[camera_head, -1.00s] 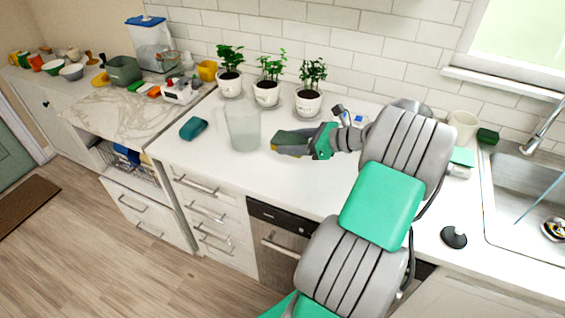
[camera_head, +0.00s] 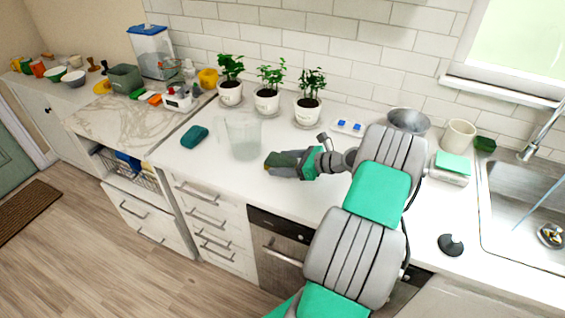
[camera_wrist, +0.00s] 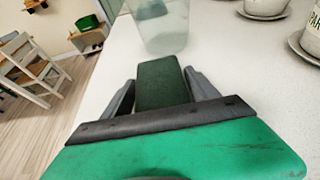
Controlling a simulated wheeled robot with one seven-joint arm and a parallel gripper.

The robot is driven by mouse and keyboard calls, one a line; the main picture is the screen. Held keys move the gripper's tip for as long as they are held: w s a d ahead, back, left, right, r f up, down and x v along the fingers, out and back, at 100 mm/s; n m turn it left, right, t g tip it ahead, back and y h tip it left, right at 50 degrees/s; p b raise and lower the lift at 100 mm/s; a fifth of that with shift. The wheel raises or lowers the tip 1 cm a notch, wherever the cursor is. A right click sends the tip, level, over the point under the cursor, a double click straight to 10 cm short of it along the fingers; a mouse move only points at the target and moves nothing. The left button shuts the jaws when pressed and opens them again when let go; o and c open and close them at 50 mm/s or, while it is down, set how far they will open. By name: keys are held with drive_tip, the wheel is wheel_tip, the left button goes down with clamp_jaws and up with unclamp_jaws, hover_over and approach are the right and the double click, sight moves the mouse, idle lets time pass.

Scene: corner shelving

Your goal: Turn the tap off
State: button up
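The tap (camera_head: 542,132) stands at the right edge, over the metal sink (camera_head: 508,180); only part of its spout shows. A thin bluish stream of water (camera_head: 538,206) runs down into the sink. The tap's handle is not in view. My gripper (camera_head: 283,163) is over the counter, left of and well away from the sink. The sponge also shows in the head view (camera_head: 276,167).
A clear jug (camera_head: 243,137) stands just beyond the sponge. Several potted plants (camera_head: 267,100) line the wall. A dark round object (camera_head: 451,244) lies near the front edge.

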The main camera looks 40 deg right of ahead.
drive_tip(key=shift+o, duration=1)
